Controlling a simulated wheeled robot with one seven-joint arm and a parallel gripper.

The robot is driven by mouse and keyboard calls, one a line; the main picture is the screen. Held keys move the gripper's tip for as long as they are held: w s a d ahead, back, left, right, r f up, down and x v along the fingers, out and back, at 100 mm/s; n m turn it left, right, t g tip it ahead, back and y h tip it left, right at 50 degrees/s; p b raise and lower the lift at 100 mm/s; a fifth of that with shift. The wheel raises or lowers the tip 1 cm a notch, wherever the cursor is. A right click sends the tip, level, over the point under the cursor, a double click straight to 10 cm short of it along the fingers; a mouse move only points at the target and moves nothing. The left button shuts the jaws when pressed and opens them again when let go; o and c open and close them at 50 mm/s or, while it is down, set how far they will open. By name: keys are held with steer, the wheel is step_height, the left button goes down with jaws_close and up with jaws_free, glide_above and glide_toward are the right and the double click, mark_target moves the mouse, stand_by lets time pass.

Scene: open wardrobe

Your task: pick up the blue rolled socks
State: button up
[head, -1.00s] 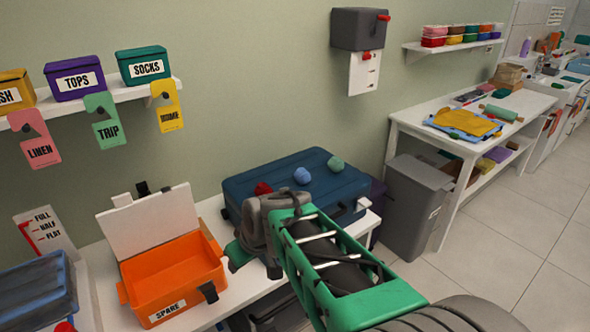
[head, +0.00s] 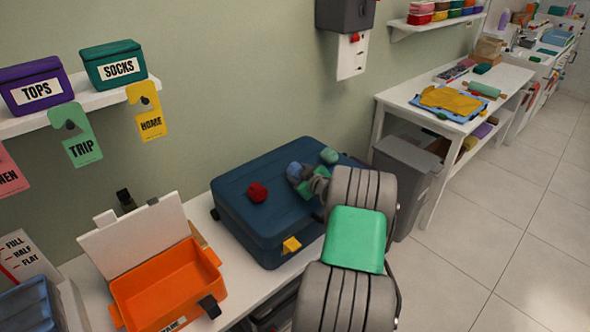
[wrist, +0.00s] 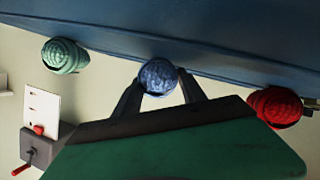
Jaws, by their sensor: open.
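The blue rolled socks (head: 295,171) lie on top of the closed dark blue suitcase (head: 262,232). In the wrist view the blue socks (wrist: 158,76) sit between the tips of my open gripper (wrist: 158,90), one finger on each side. Whether the fingers touch them I cannot tell. In the head view my gripper (head: 306,181) is at the blue socks and hides part of them. Red rolled socks (head: 257,192) lie to the left on the lid and green rolled socks (head: 329,156) to the right. Both also show in the wrist view, red (wrist: 277,106) and green (wrist: 64,56).
An open orange box (head: 165,288) stands left of the suitcase on the white bench. A yellow tag (head: 291,245) is at the suitcase's front. A grey bin (head: 407,180) stands right of it. A shelf (head: 100,108) with labelled boxes hangs upper left.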

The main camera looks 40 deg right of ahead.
steer(key=shift+w, duration=0.15)
steer(key=shift+c, duration=0.2)
steer(key=c, duration=1)
steer(key=shift+o, duration=0.2)
